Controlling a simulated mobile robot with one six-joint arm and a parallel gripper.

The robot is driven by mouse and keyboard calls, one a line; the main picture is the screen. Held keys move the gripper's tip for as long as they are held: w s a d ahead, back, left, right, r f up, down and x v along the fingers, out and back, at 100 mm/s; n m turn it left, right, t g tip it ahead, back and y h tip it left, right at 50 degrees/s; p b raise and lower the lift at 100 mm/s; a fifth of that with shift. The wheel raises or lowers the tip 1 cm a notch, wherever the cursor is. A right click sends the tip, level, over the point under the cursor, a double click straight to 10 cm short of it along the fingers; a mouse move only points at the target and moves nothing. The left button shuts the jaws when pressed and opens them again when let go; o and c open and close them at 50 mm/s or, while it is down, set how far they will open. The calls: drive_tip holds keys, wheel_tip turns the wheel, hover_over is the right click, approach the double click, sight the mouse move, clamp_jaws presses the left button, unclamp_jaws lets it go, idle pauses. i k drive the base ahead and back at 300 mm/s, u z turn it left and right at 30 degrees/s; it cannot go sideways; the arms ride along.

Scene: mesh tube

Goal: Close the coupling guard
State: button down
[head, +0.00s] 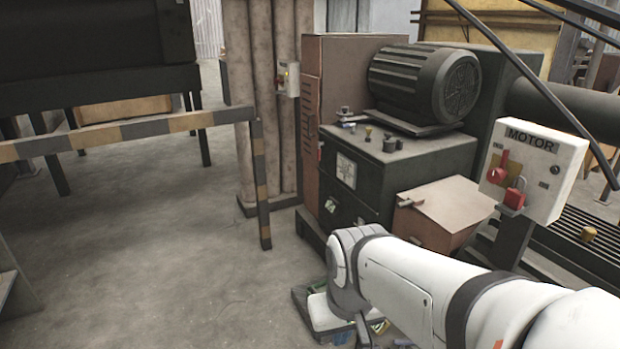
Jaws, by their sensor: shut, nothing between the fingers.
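A pinkish-brown box-shaped cover (452,207), which looks like the coupling guard, sits at the front of the dark machine in the head view. A small handle or latch (410,203) sticks out at its left edge. Its upper face slopes and shows no clear gap, but I cannot tell whether it is fully closed. My white arm crosses below it from the lower right and hides its lower part. The arm bends down near the bottom centre.
A motor (425,85) stands on the dark machine cabinet (375,165). A MOTOR switch box (535,165) with a red knob and red padlock is at the right. A striped barrier (130,130) stands left. A container (302,300) lies below my arm. The floor at left is clear.

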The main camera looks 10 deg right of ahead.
sight(455, 203)
drive_tip(key=u, duration=1.15)
drive_tip(key=i, duration=1.85)
drive_tip(key=z, duration=3.75)
drive_tip(key=i, duration=1)
drive_tip(key=z, duration=0.05)
